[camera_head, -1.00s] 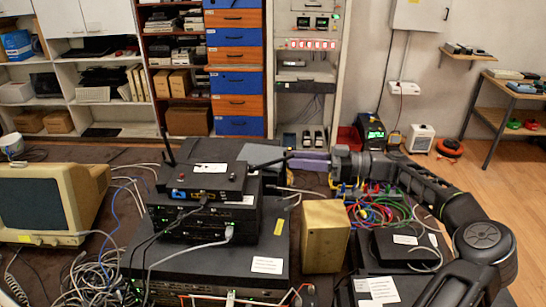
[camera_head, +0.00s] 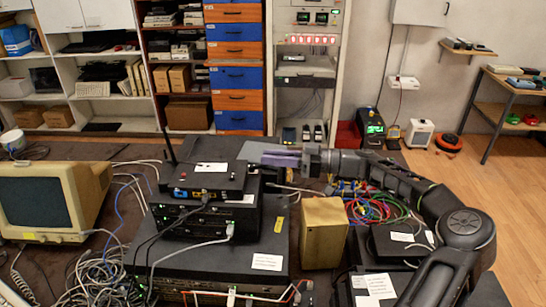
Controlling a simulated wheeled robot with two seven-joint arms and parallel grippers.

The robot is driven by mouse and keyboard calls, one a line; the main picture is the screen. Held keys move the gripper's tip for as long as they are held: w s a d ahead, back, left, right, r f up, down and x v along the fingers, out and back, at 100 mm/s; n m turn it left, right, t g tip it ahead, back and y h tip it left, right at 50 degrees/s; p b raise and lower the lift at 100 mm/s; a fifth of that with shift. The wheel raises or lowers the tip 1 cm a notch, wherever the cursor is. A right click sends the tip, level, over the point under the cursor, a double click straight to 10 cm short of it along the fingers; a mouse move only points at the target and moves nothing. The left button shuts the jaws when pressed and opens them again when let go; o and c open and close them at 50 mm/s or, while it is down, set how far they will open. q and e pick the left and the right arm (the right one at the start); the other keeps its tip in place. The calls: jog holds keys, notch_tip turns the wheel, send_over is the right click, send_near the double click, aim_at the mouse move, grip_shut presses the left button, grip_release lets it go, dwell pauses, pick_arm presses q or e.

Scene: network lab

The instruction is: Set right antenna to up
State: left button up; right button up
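The router (camera_head: 208,180) is a small black box on top of a stack of dark network boxes left of centre. Its left antenna (camera_head: 169,146) stands up, leaning slightly left, at the back left corner. The right antenna cannot be made out clearly now; my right gripper (camera_head: 266,158) covers the area beside the router's right end. The purple-grey fingers of that gripper point left and are close to the router's back right corner. I cannot tell whether they are apart, shut or touching the antenna. My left gripper is not in view.
A tan box (camera_head: 323,232) stands right of the stack, below my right arm. Coloured cables (camera_head: 372,207) lie behind it. An old monitor (camera_head: 48,203) and tangled grey cables (camera_head: 95,270) fill the left of the table. Shelves and a rack stand behind.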

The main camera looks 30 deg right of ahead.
grip_shut()
dwell(1.1)
